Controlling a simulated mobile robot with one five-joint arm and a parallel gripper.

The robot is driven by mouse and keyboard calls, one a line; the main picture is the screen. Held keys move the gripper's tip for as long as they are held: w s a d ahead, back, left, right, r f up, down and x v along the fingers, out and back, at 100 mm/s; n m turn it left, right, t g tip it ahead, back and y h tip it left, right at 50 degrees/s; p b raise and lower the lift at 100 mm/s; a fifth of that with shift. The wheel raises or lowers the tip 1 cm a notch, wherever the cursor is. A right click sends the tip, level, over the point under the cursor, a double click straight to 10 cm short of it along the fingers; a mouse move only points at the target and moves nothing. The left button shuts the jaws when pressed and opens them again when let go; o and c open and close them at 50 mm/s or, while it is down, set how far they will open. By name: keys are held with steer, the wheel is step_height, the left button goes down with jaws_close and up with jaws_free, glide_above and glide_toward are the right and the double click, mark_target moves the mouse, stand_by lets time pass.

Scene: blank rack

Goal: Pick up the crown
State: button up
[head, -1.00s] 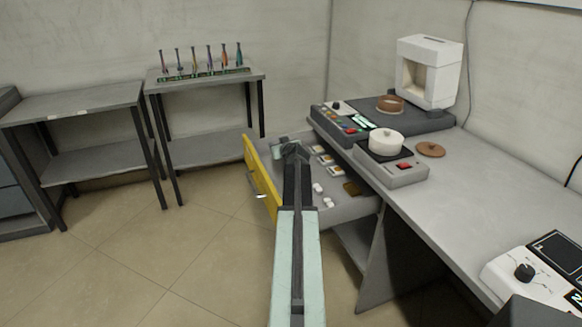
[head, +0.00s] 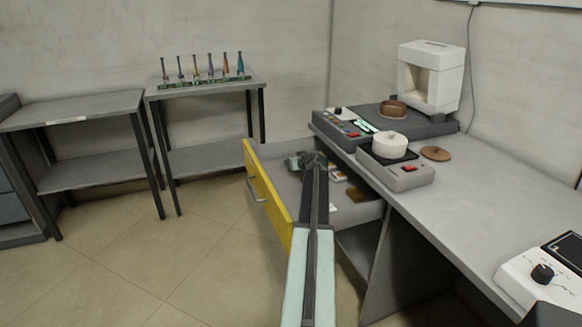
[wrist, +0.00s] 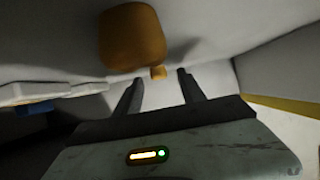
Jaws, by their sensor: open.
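I cannot make out a clear crown shape in either view. My gripper (head: 303,160) is open inside the pulled-out drawer (head: 258,195) with the yellow front. In the wrist view its two fingers (wrist: 160,78) are apart with nothing held. Whether that piece joins the block, or is the crown, I cannot tell. In the head view a brown piece (head: 356,194) lies in the drawer right of my arm, which hides some contents.
The drawer's walls stand close around my gripper. White pieces with a blue part (wrist: 35,100) lie left in the wrist view. The grey bench (head: 450,205) above holds a white pot (head: 390,146) and a white machine (head: 432,75). A bottle rack (head: 205,82) stands behind.

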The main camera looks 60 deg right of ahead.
steer(key=shift+w+d+f, duration=0.25)
steer(key=shift+w+f, duration=0.05)
steer(key=shift+w, duration=0.05)
steer(key=shift+r, duration=0.1)
jaws_close()
step_height(320, 180, up, 10)
steer(key=p, duration=1)
steer(key=shift+r, duration=0.15)
